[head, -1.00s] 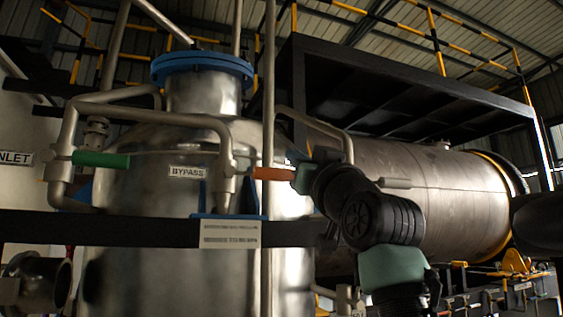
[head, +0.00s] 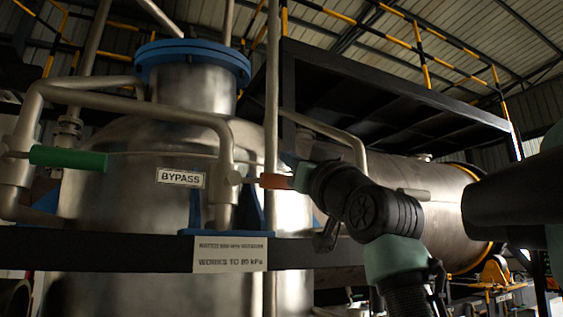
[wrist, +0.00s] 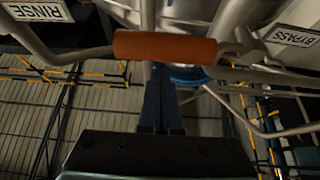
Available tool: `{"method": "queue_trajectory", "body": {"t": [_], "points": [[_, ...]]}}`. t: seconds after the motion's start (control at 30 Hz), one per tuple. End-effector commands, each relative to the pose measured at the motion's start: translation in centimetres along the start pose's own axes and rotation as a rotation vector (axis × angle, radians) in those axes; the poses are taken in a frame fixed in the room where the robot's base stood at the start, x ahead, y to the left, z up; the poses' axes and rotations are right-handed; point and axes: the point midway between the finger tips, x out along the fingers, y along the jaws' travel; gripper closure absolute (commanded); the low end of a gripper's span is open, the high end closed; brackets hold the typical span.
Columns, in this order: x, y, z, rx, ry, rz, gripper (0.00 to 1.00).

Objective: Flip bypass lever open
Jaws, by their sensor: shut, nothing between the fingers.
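An orange lever handle (head: 276,181) lies roughly level on a pipe valve, just right of the BYPASS label (head: 180,177) in the head view. In the wrist view the orange handle (wrist: 165,47) spans the upper middle, with the BYPASS label (wrist: 295,36) to its right. My gripper (wrist: 160,75) is shut and empty. Its dark fingers point at the handle, with the tips close to its lower edge in that view; I cannot tell whether they touch. In the head view my arm reaches the handle's right end, and I cannot make out the fingertips there.
A green lever handle (head: 68,157) sits left of the BYPASS label. A RINSE label (wrist: 38,10) shows in the wrist view. A vertical pipe (head: 271,90) passes close to the orange handle. A dark rail (head: 120,252) with a pressure sign (head: 230,254) crosses in front of the steel tank (head: 110,215).

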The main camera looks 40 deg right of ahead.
Motion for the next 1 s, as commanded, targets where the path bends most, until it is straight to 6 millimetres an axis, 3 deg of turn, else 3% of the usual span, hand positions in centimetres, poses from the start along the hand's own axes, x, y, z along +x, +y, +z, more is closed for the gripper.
{"method": "queue_trajectory", "body": {"t": [0.03, 0.2, 1.0], "points": [[-0.8, 0.3, 1.0, -0.002, 0.002, 0.002, 1.0], [-1.4, 0.8, 1.7, -0.003, 0.003, 0.002, 1.0], [-1.8, 1.0, 2.3, 0.044, 0.004, 0.028, 1.0]]}}
